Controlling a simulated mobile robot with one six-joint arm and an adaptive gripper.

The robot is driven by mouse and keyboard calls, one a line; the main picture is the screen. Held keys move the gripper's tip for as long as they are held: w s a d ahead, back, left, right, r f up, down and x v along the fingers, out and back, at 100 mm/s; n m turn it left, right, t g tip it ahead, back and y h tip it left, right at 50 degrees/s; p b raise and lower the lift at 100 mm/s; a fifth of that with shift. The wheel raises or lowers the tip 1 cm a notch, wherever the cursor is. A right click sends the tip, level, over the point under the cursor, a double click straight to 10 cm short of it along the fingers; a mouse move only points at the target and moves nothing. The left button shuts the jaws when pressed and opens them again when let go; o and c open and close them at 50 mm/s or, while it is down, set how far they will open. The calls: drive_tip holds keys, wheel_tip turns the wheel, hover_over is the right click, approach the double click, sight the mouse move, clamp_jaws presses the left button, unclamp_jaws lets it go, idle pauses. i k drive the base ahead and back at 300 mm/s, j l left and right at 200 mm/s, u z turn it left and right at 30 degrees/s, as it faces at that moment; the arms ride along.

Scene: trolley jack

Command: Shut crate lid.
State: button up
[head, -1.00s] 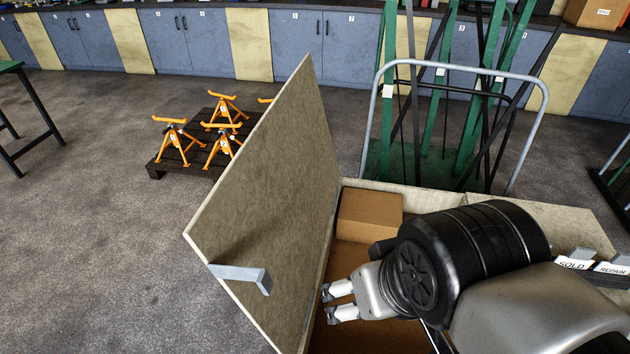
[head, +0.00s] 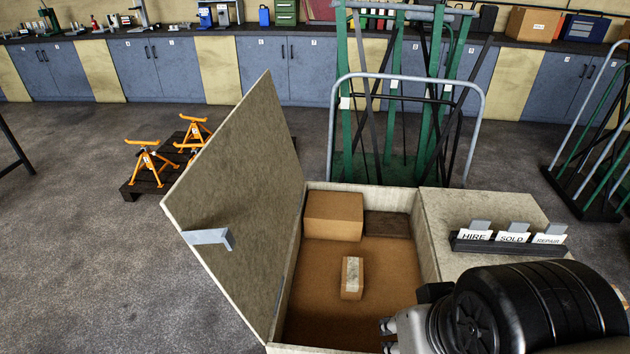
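The crate lid (head: 240,185) is a pale speckled board. It stands open and upright, leaning out over the left side of the crate. A grey bracket-like handle (head: 210,238) is fixed to its face near the lower left edge. The open crate (head: 411,205) has pale walls and a brown floor. Inside are a cardboard box (head: 333,216) in the back left corner and a small taped box (head: 352,278) near the middle. My gripper (head: 386,337) is at the bottom, over the crate's front right, apart from the lid. Its fingertips are small and partly cut off by the frame.
A rack with HIRE, SOLD and REPAIR cards (head: 508,239) sits on the surface right of the crate opening. A trolley with green and black bars (head: 407,130) stands behind. Orange stands (head: 148,160) rest on a dark pallet at left. The floor left of the lid is clear.

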sight(236, 206)
drive_tip(key=j+z, duration=0.4)
drive_tip(key=j, duration=0.3)
drive_tip(key=j+z, duration=0.4)
drive_tip(key=j, duration=0.85)
drive_tip(key=k+j, duration=0.15)
drive_tip(key=j, duration=0.9)
